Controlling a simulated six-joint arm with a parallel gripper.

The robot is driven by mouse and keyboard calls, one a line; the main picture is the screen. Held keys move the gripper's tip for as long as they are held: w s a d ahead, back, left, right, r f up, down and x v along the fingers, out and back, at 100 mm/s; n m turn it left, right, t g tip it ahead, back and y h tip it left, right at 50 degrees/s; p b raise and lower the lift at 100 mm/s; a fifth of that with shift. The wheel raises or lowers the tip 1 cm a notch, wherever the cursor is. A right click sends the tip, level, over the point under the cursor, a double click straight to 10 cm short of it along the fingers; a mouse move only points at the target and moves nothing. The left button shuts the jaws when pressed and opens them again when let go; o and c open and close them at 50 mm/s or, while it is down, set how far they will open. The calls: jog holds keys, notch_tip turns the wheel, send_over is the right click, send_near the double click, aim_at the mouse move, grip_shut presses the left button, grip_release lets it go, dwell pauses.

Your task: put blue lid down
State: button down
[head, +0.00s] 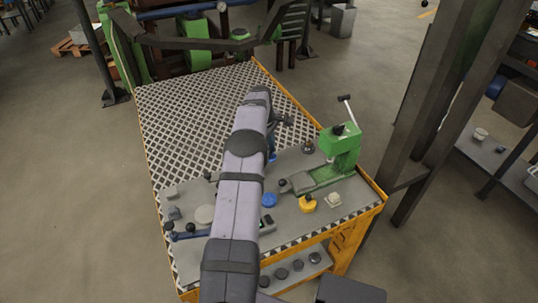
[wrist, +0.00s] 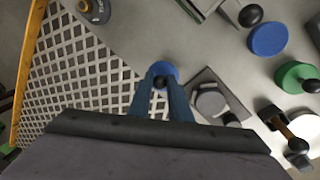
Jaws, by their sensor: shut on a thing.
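My gripper (wrist: 161,84) points down, its two blue fingers closed around the dark knob of the blue lid (wrist: 164,68) in the wrist view. Part of the lid is hidden by the fingers. In the head view the lid (head: 272,158) shows only as a small blue patch beside my arm, over the grey part of the bench near the patterned mat's edge. I cannot tell whether it touches the surface. A second blue disc (head: 269,200) lies apart on the grey bench top; it also shows in the wrist view (wrist: 268,40).
A green press (head: 342,145) stands at the bench's right edge. A yellow piece (head: 308,204) and a pale piece (head: 333,199) lie in front of it. A grey block with a round part (wrist: 212,100) is close right of my fingers. The patterned mat (head: 190,105) is mostly clear.

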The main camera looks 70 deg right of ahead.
jog(key=shift+f+p, duration=0.35)
jog(key=shift+f, duration=1.2)
jog(key=shift+f, duration=0.2)
jog(key=c, duration=1.6)
grip_release()
jog(key=shift+c, duration=0.2)
jog(key=shift+r, duration=0.1)
notch_tip(320, 180, up, 12)
jog(key=a+b, duration=0.2)
jog(key=b, duration=0.1)
jog(key=shift+w+a, duration=0.15)
jog(key=shift+w, duration=0.05)
jog(key=shift+w, duration=0.1)
